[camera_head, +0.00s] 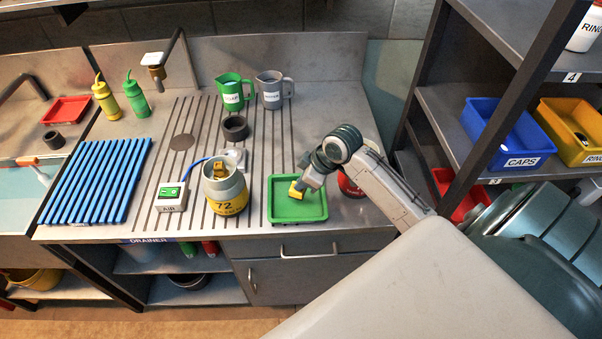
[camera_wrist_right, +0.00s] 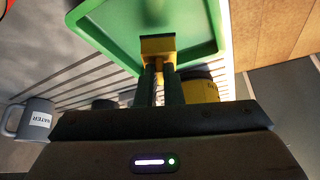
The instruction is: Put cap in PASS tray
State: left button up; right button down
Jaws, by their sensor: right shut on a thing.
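My right gripper (camera_head: 303,184) is shut on a small yellow cap (camera_head: 296,190) over the green tray (camera_head: 299,219), inside its rim. I take this green tray for the PASS tray; no label on it can be read. In the right wrist view the cap (camera_wrist_right: 158,46) sits between the fingertips (camera_wrist_right: 158,72), with the green tray (camera_wrist_right: 205,50) behind it. I cannot tell whether the cap touches the tray floor. My left gripper is not in view.
A grey vessel (camera_head: 222,187) with a yellow "72" band stands left of the tray, beside the AIR box (camera_head: 171,196). A red object (camera_head: 350,186) is right of the tray, partly behind my arm. Green and grey jugs (camera_head: 273,90) stand behind. A red tray (camera_head: 66,110) lies far left.

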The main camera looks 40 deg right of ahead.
aim_at(299, 195)
jog(key=shift+w, duration=0.35)
notch_tip(299, 195, down, 3)
jog(key=shift+s+r+p, duration=0.1)
jog(key=shift+p, duration=0.8)
jog(key=shift+f, duration=0.4)
jog(key=shift+f, duration=0.2)
jog(key=c, duration=1.6)
grip_release()
jog(key=shift+r, duration=0.1)
jog(key=shift+o, duration=0.2)
